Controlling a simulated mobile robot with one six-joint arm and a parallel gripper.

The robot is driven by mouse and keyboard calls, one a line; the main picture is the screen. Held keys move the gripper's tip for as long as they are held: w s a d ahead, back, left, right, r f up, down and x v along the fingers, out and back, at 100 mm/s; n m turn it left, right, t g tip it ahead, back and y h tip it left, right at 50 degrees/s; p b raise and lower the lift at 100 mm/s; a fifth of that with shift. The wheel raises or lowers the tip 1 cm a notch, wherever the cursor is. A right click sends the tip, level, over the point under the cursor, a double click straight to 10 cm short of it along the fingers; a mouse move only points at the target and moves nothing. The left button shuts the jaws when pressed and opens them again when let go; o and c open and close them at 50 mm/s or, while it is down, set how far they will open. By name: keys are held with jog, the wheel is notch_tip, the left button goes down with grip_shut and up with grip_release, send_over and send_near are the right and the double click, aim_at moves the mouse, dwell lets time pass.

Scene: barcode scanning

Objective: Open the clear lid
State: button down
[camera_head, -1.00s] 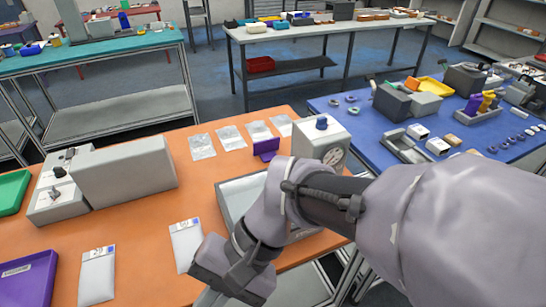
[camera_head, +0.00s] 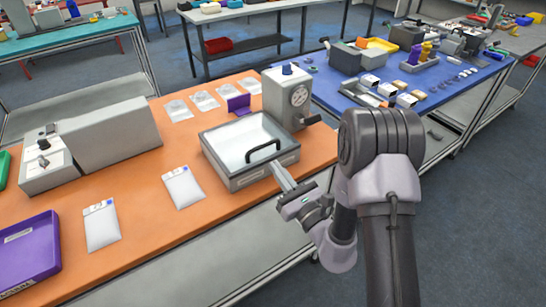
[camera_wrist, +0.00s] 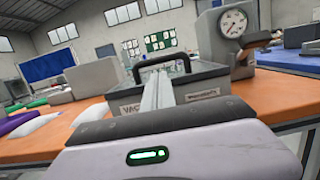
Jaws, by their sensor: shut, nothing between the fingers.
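The clear lid (camera_head: 236,138) lies shut on a grey box on the orange table, with a black handle (camera_head: 264,150) along its front edge. The handle also shows in the wrist view (camera_wrist: 162,62). My gripper (camera_head: 280,172) is shut and empty. Its fingers point at the front of the box, just below and in front of the handle in the head view. In the wrist view the fingers (camera_wrist: 157,88) line up with the handle's middle. I cannot tell whether the fingertips touch the box.
A grey unit with a dial (camera_head: 287,97) and a side lever stands right behind the box. White pouches (camera_head: 183,187) lie left of it, near a purple tray (camera_head: 30,252) and a long grey machine (camera_head: 105,138). The floor at right is free.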

jog(key=x, duration=0.4)
jog(key=shift+a, duration=0.1)
